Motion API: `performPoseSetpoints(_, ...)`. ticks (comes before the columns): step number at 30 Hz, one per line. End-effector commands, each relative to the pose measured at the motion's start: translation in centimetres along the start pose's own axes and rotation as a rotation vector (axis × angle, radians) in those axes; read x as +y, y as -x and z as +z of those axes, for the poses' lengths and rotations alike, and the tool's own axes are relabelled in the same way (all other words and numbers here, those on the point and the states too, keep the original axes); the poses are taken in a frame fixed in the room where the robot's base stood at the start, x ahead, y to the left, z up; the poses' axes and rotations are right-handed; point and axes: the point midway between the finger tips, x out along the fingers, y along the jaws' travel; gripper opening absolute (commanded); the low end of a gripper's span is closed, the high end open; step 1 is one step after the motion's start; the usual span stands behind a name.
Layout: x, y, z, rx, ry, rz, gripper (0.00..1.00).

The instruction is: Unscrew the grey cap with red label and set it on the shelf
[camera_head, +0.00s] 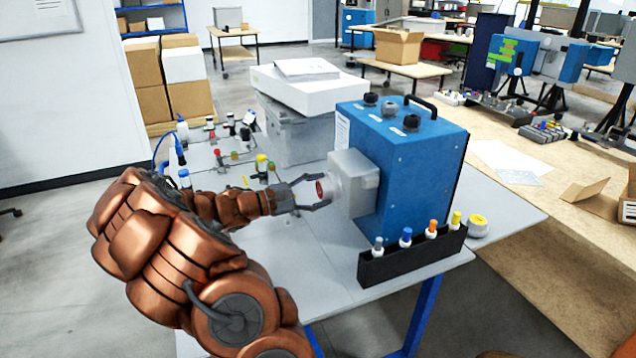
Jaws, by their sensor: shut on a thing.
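The grey cap with a red label (322,189) is on the side of a pale grey housing (358,184) that sticks out from the blue analyser box (405,190). My gripper (318,193) reaches in from the left and is shut on the cap, one finger above and one below. The fingers hide part of the cap's rim. I cannot tell whether the cap is loose or still threaded on. A black shelf (400,266) at the table's front edge, right of the gripper, holds small bottles with grey, blue, orange and yellow tops.
Grey boxes with a white case (300,85) stand behind the gripper. Several small connectors and bottles (262,163) sit at the back left. The table's front middle (290,260) is clear.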

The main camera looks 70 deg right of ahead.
Motion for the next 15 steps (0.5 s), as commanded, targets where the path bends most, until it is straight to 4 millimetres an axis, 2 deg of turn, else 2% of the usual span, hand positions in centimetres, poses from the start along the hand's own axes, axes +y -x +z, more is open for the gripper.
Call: performPoseSetpoints(15, 0.26, 0.03, 0.27, 0.000, 0.205, -0.001, 0.12)
